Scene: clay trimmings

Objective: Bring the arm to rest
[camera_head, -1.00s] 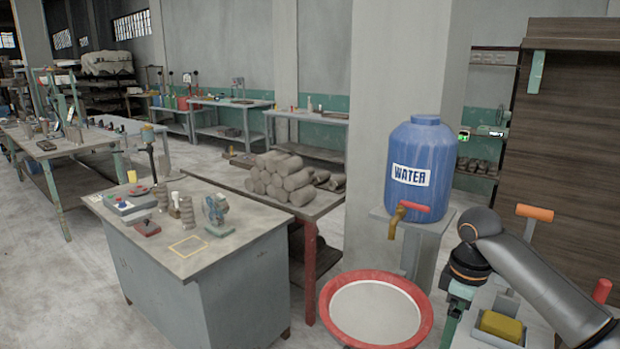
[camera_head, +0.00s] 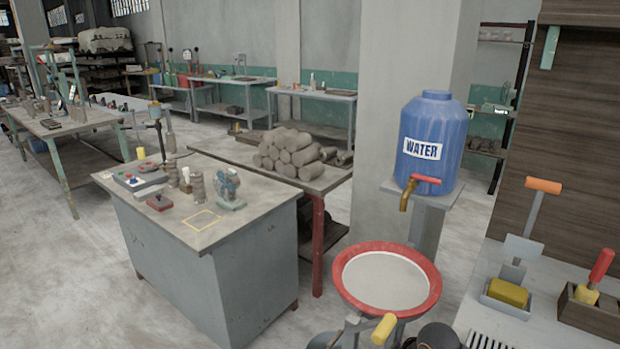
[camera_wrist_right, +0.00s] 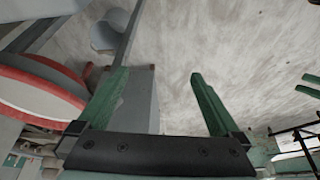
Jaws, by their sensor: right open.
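My right gripper (camera_wrist_right: 157,75) shows in the right wrist view with its two green fingers spread wide and nothing between them. Grey floor and the side of a grey cabinet lie behind the fingers. The head view does not show this gripper's fingers. A dark rounded part at that view's bottom edge may be one of my arm links. Two green pieces at the right edge of the wrist view resemble fingertips of my left gripper (camera_wrist_right: 319,85), but they are cut off and I cannot be sure.
A red-rimmed basin (camera_head: 432,292) stands below the blue water barrel (camera_head: 430,130). A grey workbench (camera_head: 150,222) with small tools is at left, clay logs (camera_head: 292,150) behind it. A bench at right holds a yellow sponge (camera_head: 508,292) and a wooden box (camera_head: 590,318).

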